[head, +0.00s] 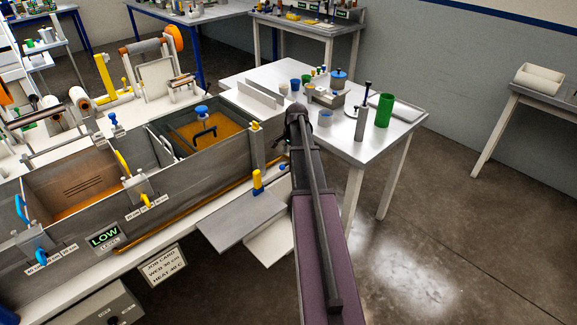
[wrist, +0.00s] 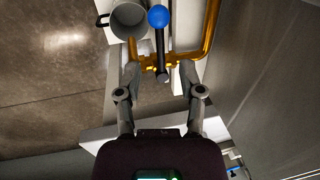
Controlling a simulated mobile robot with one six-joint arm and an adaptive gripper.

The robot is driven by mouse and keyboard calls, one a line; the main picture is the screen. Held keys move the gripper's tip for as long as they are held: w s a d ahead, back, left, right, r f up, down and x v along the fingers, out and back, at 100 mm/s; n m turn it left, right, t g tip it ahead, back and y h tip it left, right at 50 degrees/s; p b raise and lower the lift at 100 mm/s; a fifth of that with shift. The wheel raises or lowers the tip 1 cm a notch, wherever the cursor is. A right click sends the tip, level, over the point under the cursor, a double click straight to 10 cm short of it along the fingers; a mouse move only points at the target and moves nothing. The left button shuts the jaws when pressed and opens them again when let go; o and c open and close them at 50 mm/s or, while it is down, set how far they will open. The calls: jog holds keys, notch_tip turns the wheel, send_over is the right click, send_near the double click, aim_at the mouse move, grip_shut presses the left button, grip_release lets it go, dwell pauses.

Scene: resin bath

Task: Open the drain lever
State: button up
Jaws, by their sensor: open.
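The drain lever, a dark rod with a blue ball knob (wrist: 158,17), shows at the top of the wrist view. Its rod runs down from the knob to a grey end beside amber pipework (wrist: 150,60). My gripper (wrist: 162,75) is open, with one finger on each side of the rod's lower end and visible gaps to both. The blue knob lies beyond the fingertips. In the head view my arm runs up past the right end of the resin bath (head: 190,185), and I cannot make out the lever or the fingertips there.
A grey cup (wrist: 128,20) with a dark handle stands left of the lever. In the head view, a white table (head: 350,150) with pots and a green cylinder (head: 384,110) stands close right of my arm. A grey plate (head: 240,215) juts out below the bath. Floor at right is clear.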

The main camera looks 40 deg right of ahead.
aim_at(287, 164)
jog(key=shift+w+f+b, duration=0.2)
jog(key=shift+f+b, duration=0.6)
jog(key=shift+f, duration=0.1)
jog(key=shift+w+f+b, duration=0.15)
jog(key=shift+f+b, duration=0.6)
jog(key=shift+f, duration=0.1)
jog(key=shift+w+f+b, duration=0.2)
jog(key=shift+f+b, duration=0.6)
jog(key=shift+f, duration=0.1)
grip_shut()
jog(key=shift+d, duration=0.15)
jog(key=shift+a, duration=0.3)
